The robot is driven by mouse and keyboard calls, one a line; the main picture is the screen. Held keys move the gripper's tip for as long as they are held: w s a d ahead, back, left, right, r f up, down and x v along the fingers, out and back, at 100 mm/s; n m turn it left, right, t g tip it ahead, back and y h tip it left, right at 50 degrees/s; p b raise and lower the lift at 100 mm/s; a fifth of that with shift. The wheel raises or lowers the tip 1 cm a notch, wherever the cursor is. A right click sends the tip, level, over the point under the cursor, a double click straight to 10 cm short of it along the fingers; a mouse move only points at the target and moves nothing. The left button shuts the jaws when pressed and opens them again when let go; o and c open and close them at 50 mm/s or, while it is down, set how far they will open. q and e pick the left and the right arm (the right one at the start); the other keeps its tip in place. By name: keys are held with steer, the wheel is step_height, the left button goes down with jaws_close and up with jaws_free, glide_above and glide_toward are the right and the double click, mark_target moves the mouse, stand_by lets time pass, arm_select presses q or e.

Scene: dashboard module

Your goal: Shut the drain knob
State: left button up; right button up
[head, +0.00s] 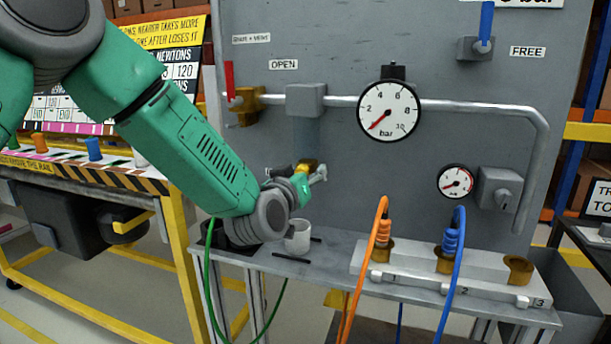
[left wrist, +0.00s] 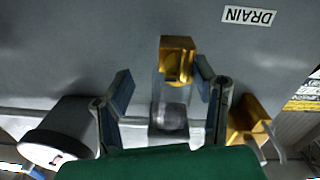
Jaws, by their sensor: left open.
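The brass drain knob (left wrist: 177,60) shows in the left wrist view below an upside-down DRAIN label (left wrist: 248,16) on the grey panel. In the head view only a small brass part of the drain knob (head: 308,164) shows, behind my left gripper (head: 312,175). In the left wrist view my left gripper (left wrist: 164,80) is open, with a finger on either side of the knob. The right finger is close to the brass; I cannot tell whether it touches. My right gripper is not in view.
A pipe (head: 345,101) crosses the panel above, with a red-handled brass valve (head: 243,103), a grey block (head: 306,99) and a large gauge (head: 389,110). Below, a shelf bears a white cup (head: 298,237) and a manifold (head: 375,270) with orange and blue hoses.

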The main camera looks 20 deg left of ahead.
arm_select(q)
steer(key=shift+d, duration=0.1)
steer(key=a, duration=0.3)
steer(key=shift+w+f, duration=0.1)
steer(key=shift+f, duration=0.2)
jaws_close()
steer(key=n+b, duration=0.1)
steer(key=n, duration=0.5)
steer(key=n+b, duration=0.2)
steer(key=n, duration=0.4)
steer(key=d+n+b, duration=0.1)
steer(key=n+b, duration=0.1)
steer(key=n, duration=0.4)
steer(key=shift+f+y, duration=0.3)
steer(key=shift+f, duration=0.05)
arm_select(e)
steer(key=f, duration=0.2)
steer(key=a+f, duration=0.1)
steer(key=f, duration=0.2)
arm_select(q)
steer(key=shift+n, duration=0.4)
